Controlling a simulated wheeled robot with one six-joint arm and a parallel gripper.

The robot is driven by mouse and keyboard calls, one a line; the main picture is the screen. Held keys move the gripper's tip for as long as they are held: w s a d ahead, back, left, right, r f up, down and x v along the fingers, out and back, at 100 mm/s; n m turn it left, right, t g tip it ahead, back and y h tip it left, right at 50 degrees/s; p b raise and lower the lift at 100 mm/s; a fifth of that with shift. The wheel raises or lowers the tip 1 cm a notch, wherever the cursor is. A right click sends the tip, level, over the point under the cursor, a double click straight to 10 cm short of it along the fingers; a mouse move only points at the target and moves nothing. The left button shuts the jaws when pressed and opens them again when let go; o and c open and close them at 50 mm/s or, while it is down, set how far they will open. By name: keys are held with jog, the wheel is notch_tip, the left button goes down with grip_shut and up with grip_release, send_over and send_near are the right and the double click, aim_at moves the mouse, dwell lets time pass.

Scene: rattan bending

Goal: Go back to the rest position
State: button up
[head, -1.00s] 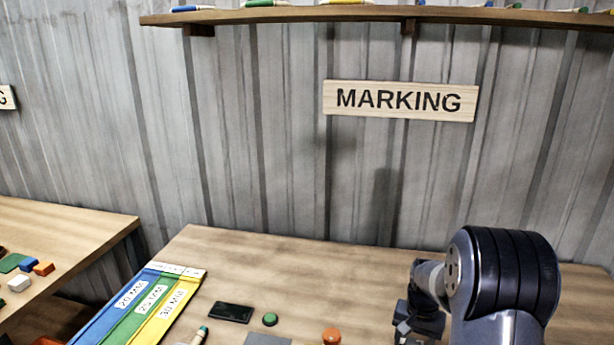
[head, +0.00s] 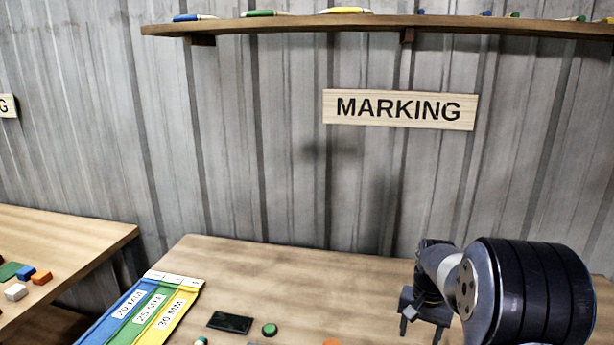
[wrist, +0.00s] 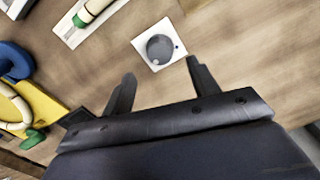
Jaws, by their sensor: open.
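My gripper (head: 421,326) is at the lower right in the head view, above the table under the MARKING sign. In the wrist view its two fingers (wrist: 160,82) are spread apart with nothing between them. Beyond the fingertips lies a white square plate with a grey round disc (wrist: 160,49) on the table. My arm hides part of the table's right side in the head view.
The marking table (head: 300,268) holds blue, green and yellow strips (head: 150,308), a black block (head: 230,322) and a green button (head: 269,329). A shelf (head: 370,25) runs along the wall above. Another table (head: 70,235) stands at the left.

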notch_tip(320, 180, down, 7)
jog(key=shift+f, duration=0.1)
jog(key=shift+n+p, duration=0.3)
jog(key=shift+p, duration=0.1)
jog(key=n+p, duration=0.1)
jog(key=n, duration=0.3)
jog(key=shift+n, duration=0.4)
jog(key=n+p, duration=0.1)
jog(key=n, duration=0.2)
jog(key=n+p, duration=0.2)
jog(key=n, duration=0.1)
jog(key=shift+d+r, duration=0.1)
jog(key=shift+r, duration=0.1)
jog(key=shift+r+n, duration=0.25)
jog(key=shift+n, duration=0.15)
notch_tip(320, 180, up, 9)
jog(key=b, duration=0.1)
